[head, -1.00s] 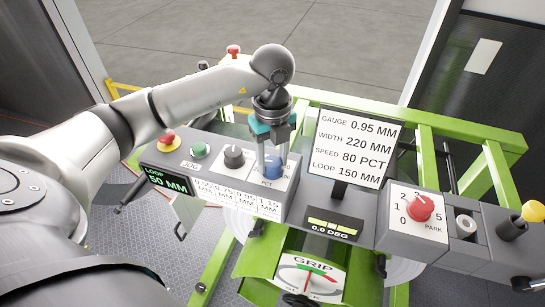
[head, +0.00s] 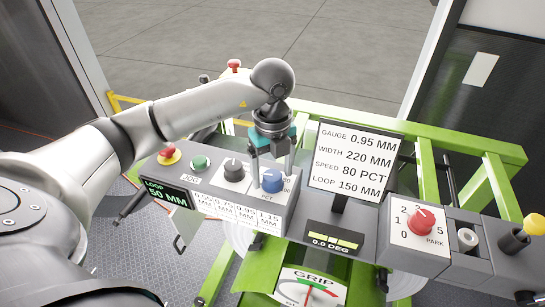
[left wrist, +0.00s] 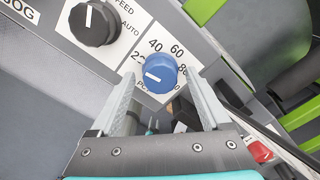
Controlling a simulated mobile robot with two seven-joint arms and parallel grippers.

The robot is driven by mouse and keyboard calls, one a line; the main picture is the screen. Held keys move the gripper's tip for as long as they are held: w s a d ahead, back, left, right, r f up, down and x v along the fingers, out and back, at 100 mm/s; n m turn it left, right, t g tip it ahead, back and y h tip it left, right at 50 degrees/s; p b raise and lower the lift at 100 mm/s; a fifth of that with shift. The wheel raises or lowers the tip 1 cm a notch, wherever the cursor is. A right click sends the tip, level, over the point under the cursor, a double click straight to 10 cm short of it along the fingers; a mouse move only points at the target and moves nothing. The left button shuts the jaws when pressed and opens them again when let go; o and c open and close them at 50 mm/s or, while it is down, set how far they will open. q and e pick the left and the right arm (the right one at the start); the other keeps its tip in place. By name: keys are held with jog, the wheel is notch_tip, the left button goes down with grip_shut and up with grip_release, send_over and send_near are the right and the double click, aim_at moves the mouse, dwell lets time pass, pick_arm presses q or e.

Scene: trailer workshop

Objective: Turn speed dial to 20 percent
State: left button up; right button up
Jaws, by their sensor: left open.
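The blue speed dial (head: 272,182) sits on the grey control panel, and it also shows in the left wrist view (left wrist: 161,73). Its white mark points left, at or just below the partly covered 20. The 40 and 60 labels are clear; PCT is printed below left. My left gripper (head: 271,174) is over the dial and open. In the left wrist view its two fingers (left wrist: 161,84) stand apart on either side of the dial, with gaps visible. I cannot tell how high the tips are above the panel. My right gripper is not in view.
A black selector knob (head: 234,169) stands close left of the dial, with green (head: 200,162) and red (head: 170,155) buttons beyond. A sign (head: 353,160) reading SPEED 80 PCT rises to the right. A red knob (head: 422,220) is farther right.

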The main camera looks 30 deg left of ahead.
aim_at(272, 174)
pick_arm(q)
notch_tip(272, 174, up, 15)
dwell(0.5)
dwell(0.5)
